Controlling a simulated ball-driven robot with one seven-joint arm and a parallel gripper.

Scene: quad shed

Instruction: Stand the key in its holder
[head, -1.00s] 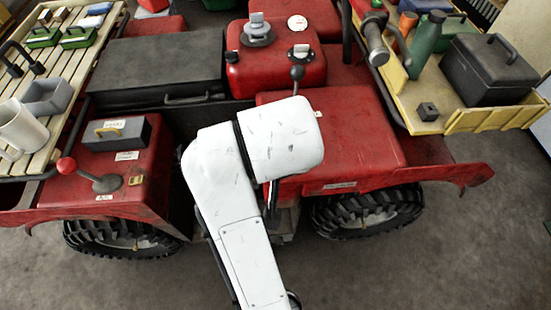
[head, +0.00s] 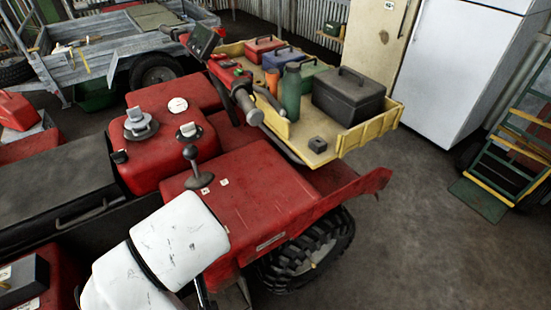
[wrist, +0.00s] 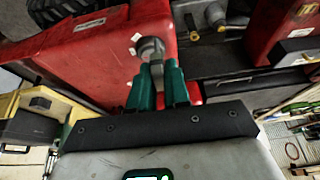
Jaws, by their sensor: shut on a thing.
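My gripper (wrist: 158,80) has green fingers, seen in the wrist view over a red fender (wrist: 105,65). They are shut on a small grey piece (wrist: 157,71), which I take to be the key; its shape is mostly hidden between them. In the head view my white arm hides the gripper. A small black block with a hole in its top (head: 317,145), which looks like the holder, stands on the near end of the yellow rack. It also shows at the left of the wrist view (wrist: 40,103). The gripper is well apart from it.
The yellow rack (head: 350,140) also bears a black toolbox (head: 348,97) and a green bottle (head: 291,92). A grey handlebar grip (head: 247,106) sticks up beside it. A black-knobbed lever (head: 190,154) rises from the red fender. Floor is clear at right, before the hand truck (head: 510,150).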

